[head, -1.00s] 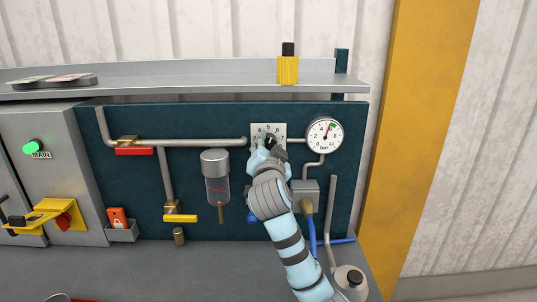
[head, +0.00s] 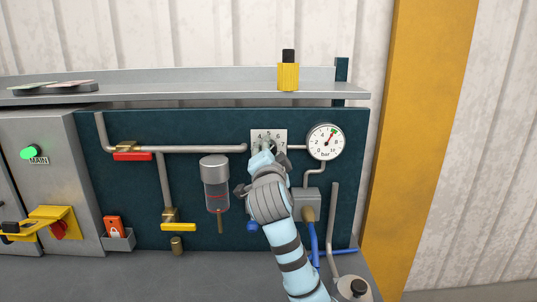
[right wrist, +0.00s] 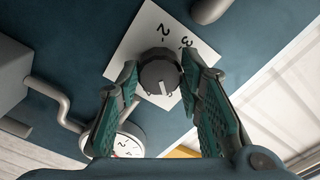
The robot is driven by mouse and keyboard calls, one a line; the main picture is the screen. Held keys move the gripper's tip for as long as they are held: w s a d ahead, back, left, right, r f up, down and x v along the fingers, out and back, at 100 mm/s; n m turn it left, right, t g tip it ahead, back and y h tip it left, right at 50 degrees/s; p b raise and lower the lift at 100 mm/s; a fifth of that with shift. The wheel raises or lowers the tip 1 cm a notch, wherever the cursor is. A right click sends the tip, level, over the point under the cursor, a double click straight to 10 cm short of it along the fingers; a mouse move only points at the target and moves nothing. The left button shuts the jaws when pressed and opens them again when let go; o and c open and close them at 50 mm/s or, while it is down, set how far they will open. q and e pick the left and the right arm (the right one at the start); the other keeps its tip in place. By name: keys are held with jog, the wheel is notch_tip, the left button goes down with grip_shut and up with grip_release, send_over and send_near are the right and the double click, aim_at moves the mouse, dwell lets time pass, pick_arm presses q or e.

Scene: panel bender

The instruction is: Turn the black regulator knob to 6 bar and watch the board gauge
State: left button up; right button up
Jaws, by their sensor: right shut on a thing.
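The black regulator knob (right wrist: 158,76) sits on a white number plate (head: 269,136) on the dark blue board. My right gripper (right wrist: 157,82) is shut on the knob, one finger on each side of it. In the head view my right gripper (head: 265,158) covers the knob and the lower plate; 4, 5, 6 and 7 show above it. A pale mark on the knob face shows in the right wrist view. The round board gauge (head: 325,142) is right of the plate. Its needle points up and right, near the green mark. My left gripper is not in view.
A filter bowl (head: 216,185) hangs left of my right gripper. A grey box (head: 308,203) with a blue hose is close to its right. Red (head: 132,156) and yellow (head: 180,227) valve handles are farther left. A shelf (head: 200,93) holding a yellow bottle (head: 288,76) runs above.

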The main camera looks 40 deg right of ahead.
jog(key=o, duration=1.2)
jog(key=shift+w, duration=0.1)
jog(key=shift+c, duration=0.2)
jog(key=v, duration=1.2)
jog(key=shift+a, duration=0.15)
jog(key=shift+f, duration=0.1)
